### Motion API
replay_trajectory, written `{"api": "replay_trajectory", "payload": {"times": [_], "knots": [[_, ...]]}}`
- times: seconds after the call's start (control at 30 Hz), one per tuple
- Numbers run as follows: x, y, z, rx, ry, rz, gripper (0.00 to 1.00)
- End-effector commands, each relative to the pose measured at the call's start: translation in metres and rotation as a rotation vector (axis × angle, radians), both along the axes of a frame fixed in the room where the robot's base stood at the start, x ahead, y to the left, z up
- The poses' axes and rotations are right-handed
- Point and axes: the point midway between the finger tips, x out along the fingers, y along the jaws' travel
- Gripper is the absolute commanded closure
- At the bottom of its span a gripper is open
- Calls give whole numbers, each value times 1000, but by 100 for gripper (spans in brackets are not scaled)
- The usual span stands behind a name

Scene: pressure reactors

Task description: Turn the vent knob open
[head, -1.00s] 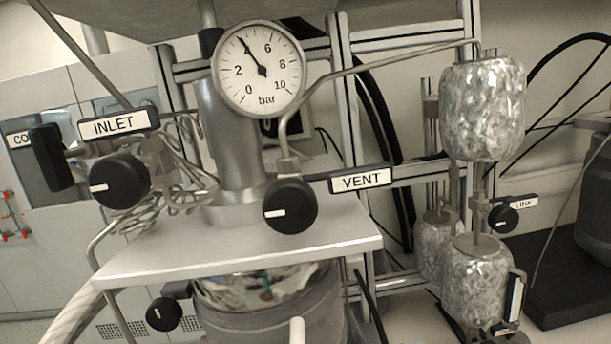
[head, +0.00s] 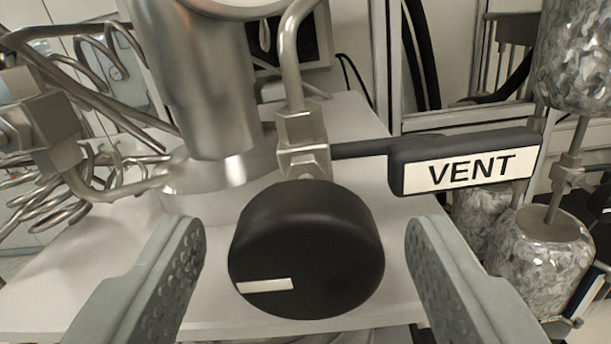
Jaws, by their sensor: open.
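The vent knob (head: 307,240) is a round black knob in the middle of the head view. Its white mark (head: 264,285) lies nearly level on the lower left of its face. A black tag reading VENT (head: 470,165) stands to its right on a thin dark rod. My gripper (head: 305,262) is open, with one grey textured finger on the left of the knob and one on the right. A gap shows between each finger and the knob. The knob's pipe fitting (head: 302,145) rises behind it.
A pale plate (head: 70,285) lies under and behind the knob. A thick steel column (head: 205,80) stands behind left, with coiled tubing and a valve fitting (head: 45,130) at far left. Foil-wrapped vessels (head: 540,250) stand at right.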

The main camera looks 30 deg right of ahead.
Motion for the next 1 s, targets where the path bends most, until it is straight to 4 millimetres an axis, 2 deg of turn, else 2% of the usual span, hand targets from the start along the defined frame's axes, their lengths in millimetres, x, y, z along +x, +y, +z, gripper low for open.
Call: {"api": "replay_trajectory", "payload": {"times": [0.2,0.57,0.8,1.0], "knots": [[13,-9,0,0,0,0,39],[14,-10,0,0,0,0,39],[14,-10,0,0,0,0,83],[14,-10,0,-8,6,0,83]]}}
